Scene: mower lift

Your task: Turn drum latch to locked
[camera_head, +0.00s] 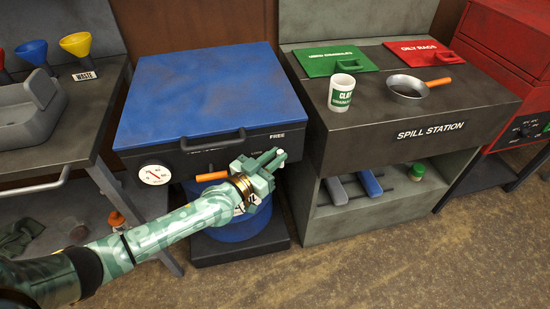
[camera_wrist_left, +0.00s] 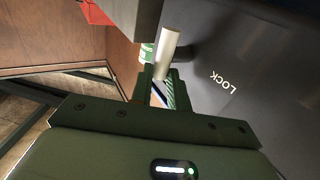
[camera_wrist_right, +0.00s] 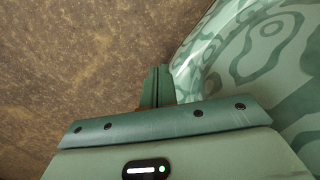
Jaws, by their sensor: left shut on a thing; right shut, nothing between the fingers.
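A blue-lidded cabinet (camera_head: 215,95) stands above a blue drum (camera_head: 240,228), with a FREE label (camera_head: 277,136) on its dark front face. My left gripper (camera_head: 278,160) is at the right part of that front, below the label, and mostly covers the latch there. In the left wrist view the latch's pale round handle (camera_wrist_left: 167,50) rises at the shut fingers (camera_wrist_left: 158,85), beside a LOCK label (camera_wrist_left: 224,82) on the dark face. The grip itself is partly hidden. My right gripper (camera_wrist_right: 157,88) is shut and empty over the brown floor, outside the head view.
A black bar handle (camera_head: 213,142) is above.

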